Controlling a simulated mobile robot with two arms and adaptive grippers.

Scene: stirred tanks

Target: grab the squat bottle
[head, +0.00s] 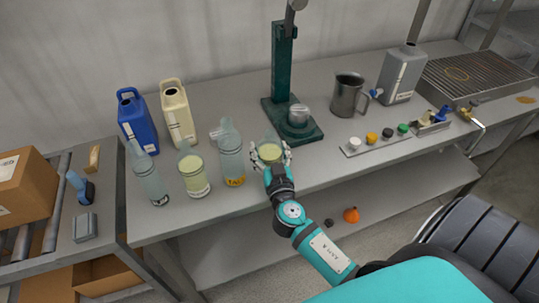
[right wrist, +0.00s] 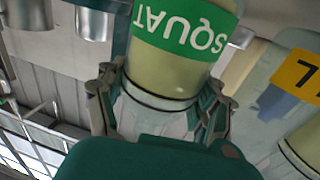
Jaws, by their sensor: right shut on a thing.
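The squat bottle (head: 270,150) is clear with pale yellow-green contents, near the front edge of the bench. In the right wrist view its green label reads SQUAT, upside down (right wrist: 187,22). My right gripper (head: 277,161) is shut on the bottle, with its fingers (right wrist: 160,100) on both sides of the body. The gripper hides the bottle's lower part in the head view. I cannot tell whether its base touches the bench. My left gripper is not in view.
A taller bottle with a yellow label (head: 232,160) stands just left of the squat bottle. Two more bottles (head: 193,176) (head: 150,180) stand further left. A green stand (head: 283,70) is behind, and a grey tray with coloured caps (head: 365,144) lies to the right.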

